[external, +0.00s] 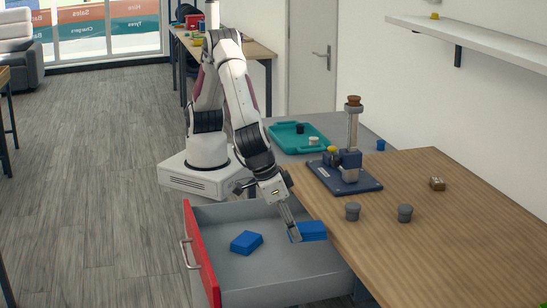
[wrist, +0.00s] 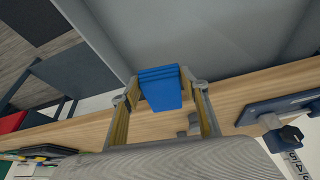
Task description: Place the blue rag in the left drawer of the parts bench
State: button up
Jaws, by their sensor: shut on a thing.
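My gripper (external: 293,234) points down over the inner end of the open drawer (external: 300,280), close to the bench edge. It is shut on a folded blue rag (external: 312,230), which also shows between the two fingers in the wrist view (wrist: 162,88). A second blue folded rag (external: 246,242) lies on the drawer floor, nearer the red front. The drawer is pulled out from the parts bench (external: 460,240). I cannot tell whether the held rag touches the drawer floor.
A teal tray (external: 285,132) with small parts lies behind on a grey surface. The drawer's middle floor has free room.

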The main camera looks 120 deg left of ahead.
jog(key=shift+n, duration=0.7)
jog(key=shift+s+a+f, duration=0.2)
jog(key=shift+s+f, duration=1.7)
jog(key=shift+s, duration=0.05)
send_over(284, 274)
jog(key=s+d, duration=0.1)
jog(key=shift+f, duration=3.15)
jog(key=shift+f, duration=1.85)
jog(key=shift+f, duration=0.15)
jog(key=o, duration=1)
jog(key=v, duration=1.2)
jog(key=shift+d, duration=0.25)
